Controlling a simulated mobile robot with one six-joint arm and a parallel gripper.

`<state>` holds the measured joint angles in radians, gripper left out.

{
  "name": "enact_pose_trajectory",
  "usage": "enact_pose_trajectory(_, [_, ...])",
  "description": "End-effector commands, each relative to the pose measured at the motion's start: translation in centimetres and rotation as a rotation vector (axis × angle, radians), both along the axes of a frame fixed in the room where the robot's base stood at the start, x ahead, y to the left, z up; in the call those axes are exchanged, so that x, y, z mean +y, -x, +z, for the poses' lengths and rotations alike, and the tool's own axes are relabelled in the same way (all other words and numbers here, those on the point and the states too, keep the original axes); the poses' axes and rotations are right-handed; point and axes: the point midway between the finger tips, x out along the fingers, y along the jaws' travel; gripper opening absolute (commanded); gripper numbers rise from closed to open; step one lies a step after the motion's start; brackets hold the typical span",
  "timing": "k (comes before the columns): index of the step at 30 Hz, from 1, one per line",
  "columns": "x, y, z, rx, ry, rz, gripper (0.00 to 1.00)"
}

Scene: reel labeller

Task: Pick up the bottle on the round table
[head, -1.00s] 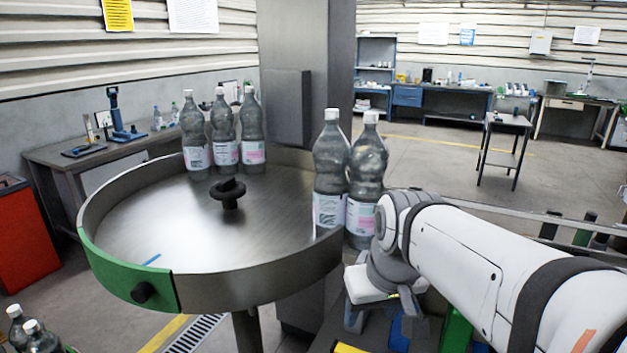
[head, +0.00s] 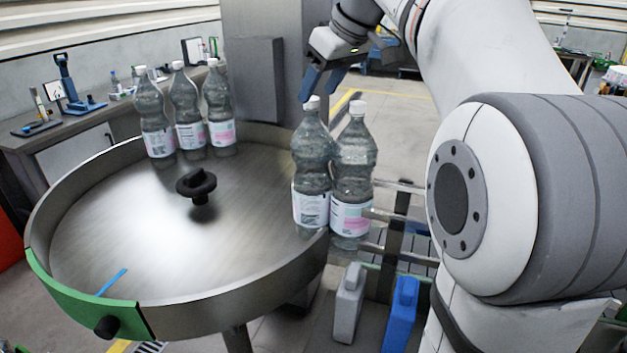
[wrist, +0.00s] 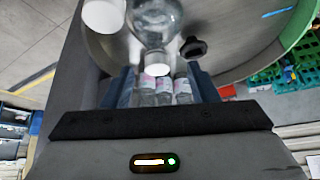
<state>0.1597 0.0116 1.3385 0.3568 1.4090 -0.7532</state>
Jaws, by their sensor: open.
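The round table (head: 110,255) is a steel turntable with a raised rim and a green front section. Three clear bottles with white caps stand at its back left, the middle one (head: 187,108) among them. At its right edge stand two more: a left bottle (head: 311,165) on the table and a right bottle (head: 353,175) beside it, by the conveyor. My gripper (head: 322,88) is open and empty, just above the left bottle's white cap. In the wrist view that bottle's cap (wrist: 157,62) shows between the blue fingers, and another white cap (wrist: 104,14) is beside it.
A black knob (head: 197,184) stands at the table's centre. A grey column (head: 262,75) rises behind the table. A conveyor (head: 405,235) lies right of the bottles, with a grey container (head: 349,300) and a blue container (head: 400,315) in front.

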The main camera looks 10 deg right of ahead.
Motion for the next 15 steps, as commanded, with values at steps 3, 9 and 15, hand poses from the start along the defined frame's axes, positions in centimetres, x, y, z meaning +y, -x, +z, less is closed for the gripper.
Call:
enact_pose_trajectory(3, [0.2,-0.7,-1.1,0.004,0.0,-0.003,0.53])
enact_pose_trajectory(9, [0.8,-2.2,-3.7,0.003,0.001,-0.006,0.53])
enact_pose_trajectory(15, [1.0,-2.6,-4.6,0.001,0.001,-0.009,0.53])
